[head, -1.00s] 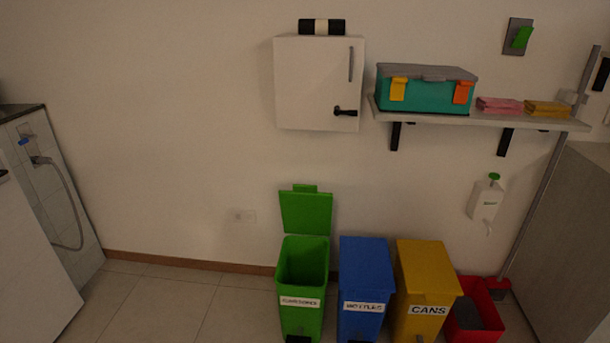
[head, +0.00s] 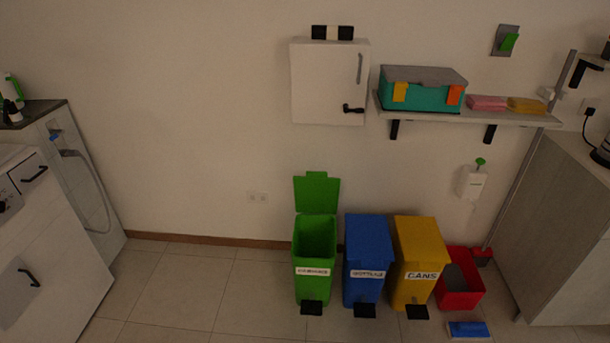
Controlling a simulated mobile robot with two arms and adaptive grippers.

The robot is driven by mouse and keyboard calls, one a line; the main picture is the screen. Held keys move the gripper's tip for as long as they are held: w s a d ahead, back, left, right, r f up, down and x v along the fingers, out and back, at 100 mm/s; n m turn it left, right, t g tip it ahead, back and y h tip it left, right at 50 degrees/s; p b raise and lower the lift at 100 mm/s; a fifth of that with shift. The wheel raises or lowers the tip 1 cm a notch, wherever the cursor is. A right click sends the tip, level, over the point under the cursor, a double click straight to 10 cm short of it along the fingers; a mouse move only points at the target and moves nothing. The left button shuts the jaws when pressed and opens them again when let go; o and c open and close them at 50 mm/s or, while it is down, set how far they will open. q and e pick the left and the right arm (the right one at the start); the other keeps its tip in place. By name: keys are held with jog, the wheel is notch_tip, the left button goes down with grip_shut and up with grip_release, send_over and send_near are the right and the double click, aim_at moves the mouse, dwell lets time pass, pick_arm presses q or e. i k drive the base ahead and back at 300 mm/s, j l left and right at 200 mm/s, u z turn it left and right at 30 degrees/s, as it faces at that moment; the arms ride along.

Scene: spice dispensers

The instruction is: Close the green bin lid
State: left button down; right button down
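The green bin (head: 313,255) stands on the floor against the back wall, the leftmost of a row of bins. Its green lid (head: 317,194) is open, standing upright against the wall behind the bin's opening. The bin's inside looks empty and dark. A white label is on its front and a black pedal (head: 311,308) sticks out at its foot. Neither of my grippers shows in the head view.
A blue bin (head: 365,255) and a yellow bin (head: 416,255), both with lids shut, stand close on the right. A red tub (head: 462,288) and a blue object (head: 468,329) lie further right. Cabinets flank both sides. The floor in front and left of the green bin is clear.

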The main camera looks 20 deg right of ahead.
aim_at(315, 193)
jog(key=j+z, duration=0.2)
jog(key=j, duration=0.8)
jog(key=k+j+z, duration=0.2)
jog(key=j, duration=0.75)
jog(key=i+j+z, duration=0.15)
jog(key=i+j, duration=0.15)
jog(key=i+j+z, duration=0.1)
jog(key=i+j, duration=0.15)
jog(key=j, duration=0.2)
jog(key=i+j+z, duration=0.15)
jog(key=j, duration=0.25)
jog(key=i+j+z, duration=0.1)
jog(key=i+j, duration=0.2)
jog(key=i+j+z, duration=0.15)
jog(key=i, duration=0.25)
jog(key=i+j+z, duration=0.15)
jog(key=i, duration=0.25)
jog(key=i+j+z, duration=0.1)
jog(key=i, duration=0.3)
